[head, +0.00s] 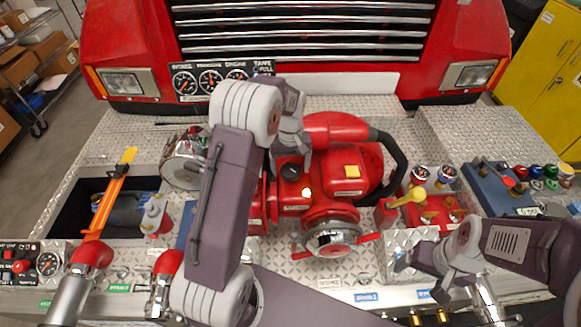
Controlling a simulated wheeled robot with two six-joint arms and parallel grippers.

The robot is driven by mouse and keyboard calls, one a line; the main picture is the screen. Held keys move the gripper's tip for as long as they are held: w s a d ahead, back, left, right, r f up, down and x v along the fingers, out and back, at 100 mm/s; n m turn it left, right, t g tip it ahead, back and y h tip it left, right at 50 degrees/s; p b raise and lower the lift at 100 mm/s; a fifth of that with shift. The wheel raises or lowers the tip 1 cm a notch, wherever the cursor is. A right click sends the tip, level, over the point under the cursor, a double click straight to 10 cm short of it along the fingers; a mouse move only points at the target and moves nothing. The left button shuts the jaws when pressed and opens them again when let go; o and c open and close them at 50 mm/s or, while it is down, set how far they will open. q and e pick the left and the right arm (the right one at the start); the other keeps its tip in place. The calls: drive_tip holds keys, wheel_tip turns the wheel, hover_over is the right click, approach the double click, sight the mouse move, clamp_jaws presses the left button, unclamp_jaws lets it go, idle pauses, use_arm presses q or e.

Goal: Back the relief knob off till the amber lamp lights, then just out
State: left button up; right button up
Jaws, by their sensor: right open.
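The red pump (325,195) sits in the middle of the diamond-plate bumper deck. A small round amber lamp (306,192) on its top looks bright, as if lit. A black round cap or knob (290,172) sits just behind and left of the lamp; I cannot tell whether it is the relief knob. My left gripper (304,158) points down at the pump's rear top, just behind the black part. Its fingertips are small and partly hidden, so its grip is unclear. My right gripper (403,262) is open, low at the right, apart from the pump.
A yellow-handled valve (407,197) stands right of the pump, with gauges behind it. The gauge panel (212,80) is at the grille. An open well (75,205) with an orange-handled tool (112,190) is at left. A blue tray (490,188) of fittings is at right.

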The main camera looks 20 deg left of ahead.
sight(291, 169)
use_arm(q)
drive_tip(key=shift+r, duration=0.35)
wheel_tip(291, 169, up, 8)
drive_tip(key=shift+r+b, duration=0.25)
drive_tip(key=shift+b, duration=0.55)
